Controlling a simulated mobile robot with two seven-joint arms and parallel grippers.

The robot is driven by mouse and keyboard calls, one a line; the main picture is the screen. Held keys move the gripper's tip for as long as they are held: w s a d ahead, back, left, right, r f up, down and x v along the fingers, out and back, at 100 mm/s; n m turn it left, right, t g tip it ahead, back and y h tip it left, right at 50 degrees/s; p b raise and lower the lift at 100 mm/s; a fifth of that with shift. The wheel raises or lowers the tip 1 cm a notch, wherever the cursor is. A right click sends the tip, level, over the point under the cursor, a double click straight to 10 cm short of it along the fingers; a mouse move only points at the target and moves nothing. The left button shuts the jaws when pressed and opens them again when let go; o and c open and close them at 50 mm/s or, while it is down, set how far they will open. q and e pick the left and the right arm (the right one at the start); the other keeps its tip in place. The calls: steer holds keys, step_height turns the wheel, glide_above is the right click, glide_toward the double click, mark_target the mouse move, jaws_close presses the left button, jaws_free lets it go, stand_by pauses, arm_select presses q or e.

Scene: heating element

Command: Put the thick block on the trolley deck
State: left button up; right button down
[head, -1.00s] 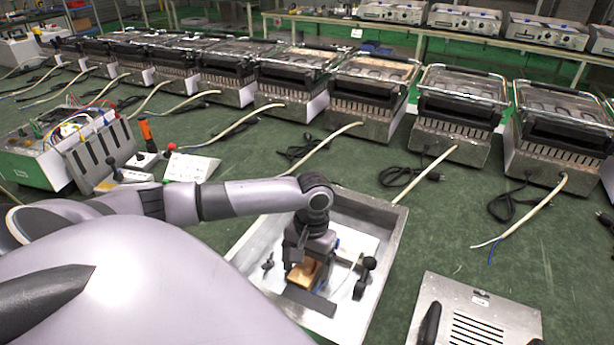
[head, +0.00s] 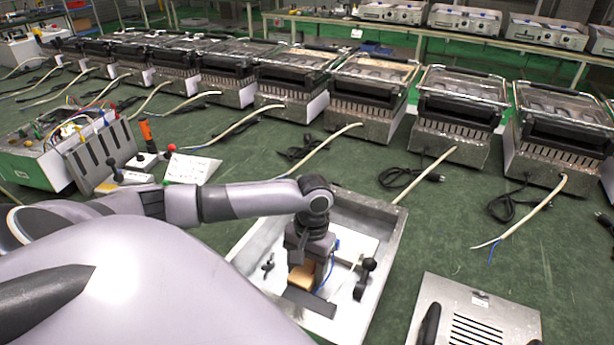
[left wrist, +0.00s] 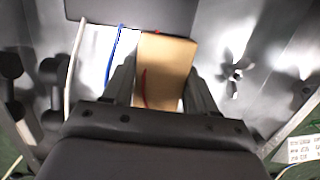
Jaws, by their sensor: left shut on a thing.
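A thick tan block (head: 302,277) is between the fingers of my left gripper (head: 308,268), over the inside of an open metal box. In the left wrist view the block (left wrist: 166,62) fills the gap between the two dark fingers, and the left gripper (left wrist: 162,85) is shut on it. A thin red wire runs across the block there. I cannot tell whether the block touches the box floor. No trolley deck can be clearly made out. My right gripper is not in view.
The metal box (head: 390,222) has raised walls around the gripper. Inside are dark knobs (head: 364,275), a small black fan-like part (head: 268,266) and wires. A slotted metal panel (head: 510,306) lies to the right. A row of grills (head: 458,105) stands behind, with cables across the green surface.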

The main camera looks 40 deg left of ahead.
mark_target(307, 267)
arm_select(q)
step_height(307, 267, up, 20)
steer(key=p, duration=0.2)
steer(key=w+d+f+m, duration=0.2)
steer(key=w+d+m, duration=0.1)
steer(key=d, duration=0.9)
steer(key=shift+f+m+y, duration=0.15)
steer(key=shift+m+y, duration=0.15)
steer(key=shift+w+d, duration=0.15)
stand_by(0.5)
